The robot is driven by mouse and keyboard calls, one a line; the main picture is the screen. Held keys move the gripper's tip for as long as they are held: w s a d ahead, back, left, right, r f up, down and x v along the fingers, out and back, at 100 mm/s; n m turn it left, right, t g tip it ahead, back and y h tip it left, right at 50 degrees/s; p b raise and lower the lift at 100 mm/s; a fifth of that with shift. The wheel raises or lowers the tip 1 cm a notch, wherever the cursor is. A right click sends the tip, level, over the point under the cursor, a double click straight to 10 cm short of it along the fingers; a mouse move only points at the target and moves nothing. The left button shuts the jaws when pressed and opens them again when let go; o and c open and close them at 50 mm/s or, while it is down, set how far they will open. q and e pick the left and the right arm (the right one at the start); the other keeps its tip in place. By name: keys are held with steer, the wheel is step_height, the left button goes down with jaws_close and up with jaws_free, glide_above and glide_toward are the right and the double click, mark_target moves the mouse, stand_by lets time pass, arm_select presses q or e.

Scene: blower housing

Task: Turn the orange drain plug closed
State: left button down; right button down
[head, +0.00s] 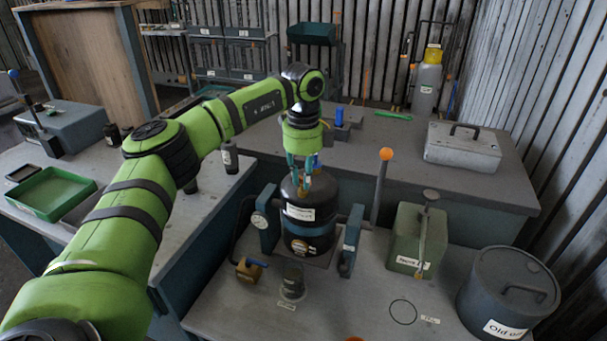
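A dark upright housing (309,227) with white labels stands between two blue-grey side brackets on the near bench. A small orange-yellow bit shows near the fingertips. The fingers and what lies between them are too small to tell open from shut. My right gripper is not in view.
A lever with an orange ball (386,154) rises right of the housing. A green canister (417,240) and a lidded dark drum (508,292) stand further right. The bench around the drawn circle (403,312) is bare.

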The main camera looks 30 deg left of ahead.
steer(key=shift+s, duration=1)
